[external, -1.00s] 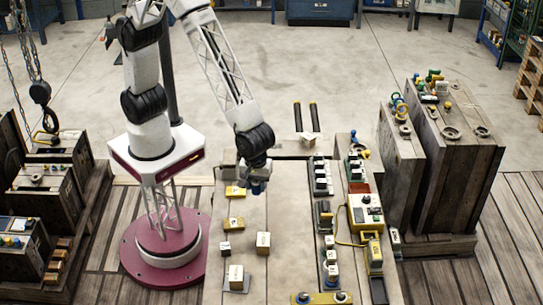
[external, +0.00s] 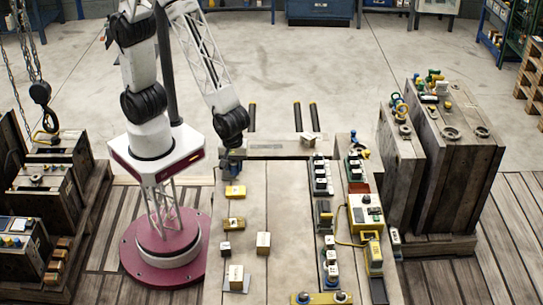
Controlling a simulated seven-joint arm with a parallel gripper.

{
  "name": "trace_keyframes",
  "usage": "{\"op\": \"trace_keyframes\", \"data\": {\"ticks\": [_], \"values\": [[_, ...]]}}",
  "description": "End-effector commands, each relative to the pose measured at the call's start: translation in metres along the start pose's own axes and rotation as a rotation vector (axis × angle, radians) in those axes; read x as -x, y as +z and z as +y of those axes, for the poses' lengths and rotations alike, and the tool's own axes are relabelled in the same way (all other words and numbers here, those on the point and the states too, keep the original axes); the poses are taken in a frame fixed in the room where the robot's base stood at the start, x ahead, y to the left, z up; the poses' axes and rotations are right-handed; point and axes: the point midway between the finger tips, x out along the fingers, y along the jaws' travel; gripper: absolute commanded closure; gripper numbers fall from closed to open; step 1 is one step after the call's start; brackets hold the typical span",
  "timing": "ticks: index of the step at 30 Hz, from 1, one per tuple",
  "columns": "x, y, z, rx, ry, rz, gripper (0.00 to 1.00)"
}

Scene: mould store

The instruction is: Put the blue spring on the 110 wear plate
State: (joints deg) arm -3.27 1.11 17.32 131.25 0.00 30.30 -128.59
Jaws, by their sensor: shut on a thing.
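Plate labels are too small to read, so I cannot tell which piece is the 110 wear plate.
A pale box (external: 236,275) stands by the grey plate, another pale box (external: 263,242) behind it, and a small dark block (external: 225,248) to the left. Rows of parts and a yellow box (external: 366,213) line the right side. The table's middle is mostly clear.

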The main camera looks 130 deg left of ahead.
Motion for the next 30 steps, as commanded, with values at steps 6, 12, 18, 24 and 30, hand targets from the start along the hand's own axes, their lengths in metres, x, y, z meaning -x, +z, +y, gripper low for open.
{"op": "trace_keyframes", "data": {"ticks": [6, 12, 18, 24, 30], "values": [[-0.011, 0.000, 0.000, 0.000, -0.003, 0.002, 0.89], [-0.032, 0.000, 0.000, 0.000, -0.002, 0.002, 0.89], [-0.044, 0.000, 0.000, 0.000, 0.000, 0.000, 0.89], [-0.044, 0.000, 0.000, 0.000, 0.000, 0.000, 0.89], [-0.047, 0.000, 0.000, 0.000, -0.001, 0.000, 0.89]]}}
